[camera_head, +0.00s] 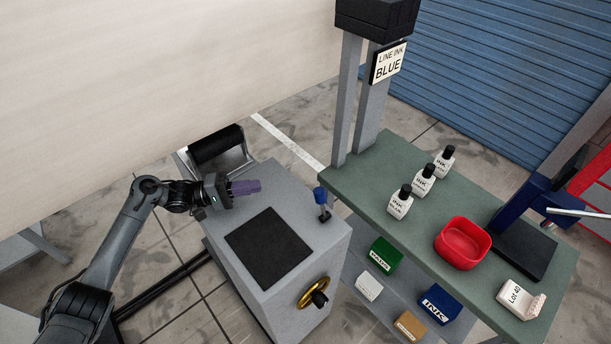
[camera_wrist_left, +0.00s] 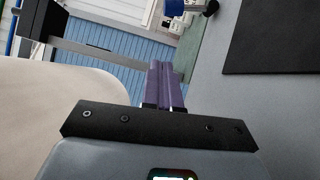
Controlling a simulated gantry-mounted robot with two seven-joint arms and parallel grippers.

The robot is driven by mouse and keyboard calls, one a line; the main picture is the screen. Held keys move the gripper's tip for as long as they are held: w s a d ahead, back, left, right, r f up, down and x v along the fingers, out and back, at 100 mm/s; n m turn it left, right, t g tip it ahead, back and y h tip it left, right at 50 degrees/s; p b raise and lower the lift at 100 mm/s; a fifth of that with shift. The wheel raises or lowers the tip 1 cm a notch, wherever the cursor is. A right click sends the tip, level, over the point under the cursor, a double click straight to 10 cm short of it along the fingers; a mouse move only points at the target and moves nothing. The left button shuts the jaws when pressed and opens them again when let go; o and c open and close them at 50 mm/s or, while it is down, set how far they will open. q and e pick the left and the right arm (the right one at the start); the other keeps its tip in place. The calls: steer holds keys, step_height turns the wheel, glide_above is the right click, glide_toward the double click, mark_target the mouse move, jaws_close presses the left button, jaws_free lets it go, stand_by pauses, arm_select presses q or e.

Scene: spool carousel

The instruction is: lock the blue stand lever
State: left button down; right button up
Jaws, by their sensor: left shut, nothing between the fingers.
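A short upright lever with a blue grip (camera_head: 320,196) stands on the far right edge of the grey cabinet (camera_head: 314,243). Its blue end seems to show at the top of the left wrist view (camera_wrist_left: 175,7), cut by the frame edge. My left gripper (camera_head: 258,186) has purple fingers, held together with nothing between them. It is over the back left of the cabinet, left of the lever and apart from it. The fingers also show in the left wrist view (camera_wrist_left: 163,72). My right gripper is not in view.
A black pad (camera_head: 269,248) lies on the cabinet top, and a brass handwheel (camera_head: 313,293) is on its front. A black roller (camera_head: 216,147) is behind. The green table (camera_head: 362,184) at right holds ink bottles (camera_head: 422,180), a red bowl (camera_head: 463,243) and a blue press (camera_head: 519,211).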

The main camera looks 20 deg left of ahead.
mark_target(322, 202)
arm_select(q)
steer(key=shift+s+f, duration=0.1)
steer(key=shift+s, duration=0.05)
steer(key=shift+w+d, duration=0.25)
steer(key=shift+d, duration=0.2)
steer(key=x, duration=0.8)
steer(key=shift+w+d, duration=0.1)
steer(key=shift+d, duration=0.15)
steer(key=d, duration=0.3)
steer(key=shift+s+r, duration=0.25)
steer(key=shift+s+d+r, duration=0.1)
steer(key=shift+s+d, duration=0.1)
steer(key=shift+d, duration=0.4)
